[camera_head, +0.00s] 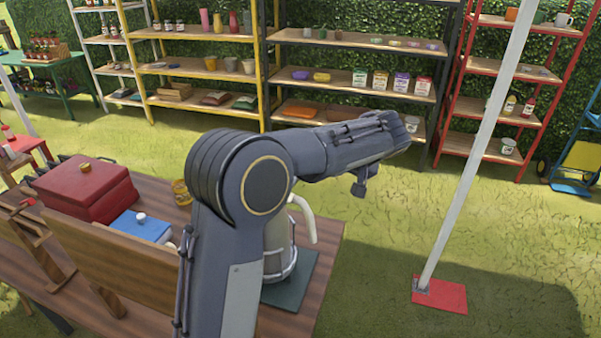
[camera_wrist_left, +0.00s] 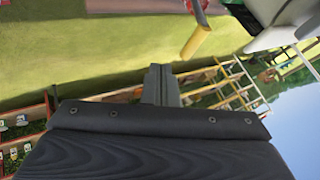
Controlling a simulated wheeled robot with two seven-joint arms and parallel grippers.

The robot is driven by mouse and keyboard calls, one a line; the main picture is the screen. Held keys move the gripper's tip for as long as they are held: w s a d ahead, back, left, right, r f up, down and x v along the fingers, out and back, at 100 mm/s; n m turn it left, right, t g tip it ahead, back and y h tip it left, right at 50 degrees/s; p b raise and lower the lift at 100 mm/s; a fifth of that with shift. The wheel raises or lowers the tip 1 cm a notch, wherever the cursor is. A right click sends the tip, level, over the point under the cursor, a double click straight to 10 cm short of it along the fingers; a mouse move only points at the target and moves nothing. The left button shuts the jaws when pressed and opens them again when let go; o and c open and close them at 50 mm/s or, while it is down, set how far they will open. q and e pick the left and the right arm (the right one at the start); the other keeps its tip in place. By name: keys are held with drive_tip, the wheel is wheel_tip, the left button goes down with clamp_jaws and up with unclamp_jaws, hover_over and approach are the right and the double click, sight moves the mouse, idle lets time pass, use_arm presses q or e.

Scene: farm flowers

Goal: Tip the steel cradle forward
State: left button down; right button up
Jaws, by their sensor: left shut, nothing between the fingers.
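A pale kettle-like vessel (camera_head: 277,238) with a curved light handle or spout (camera_head: 306,215) stands on a dark green mat (camera_head: 296,288) at the table's right end. Thin steel rails of the cradle (camera_head: 289,270) show around its lower part. My arm crosses in front and hides the left side of both. The arm's wrist reaches out to the right, above and beyond the vessel. In the left wrist view my left gripper (camera_wrist_left: 162,85) is shut and empty, with nothing touching its fingers. My right gripper is not in view.
On the wooden table (camera_head: 328,235) are a red box (camera_head: 88,190), a blue-lidded box (camera_head: 142,226), a yellow jar (camera_head: 181,191) and a wooden board (camera_head: 125,265). A white pole (camera_head: 470,165) on a red base (camera_head: 440,295) stands right. Shelves line the hedge; grass lies between.

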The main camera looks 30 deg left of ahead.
use_arm(q)
drive_tip(key=shift+s+d, duration=0.1)
drive_tip(key=w+a+f+p, duration=0.2)
drive_tip(key=a+f+p, duration=0.2)
drive_tip(key=a+f, duration=0.3)
drive_tip(key=a, duration=0.2)
drive_tip(key=shift+a, duration=0.35)
drive_tip(key=shift+r, duration=0.2)
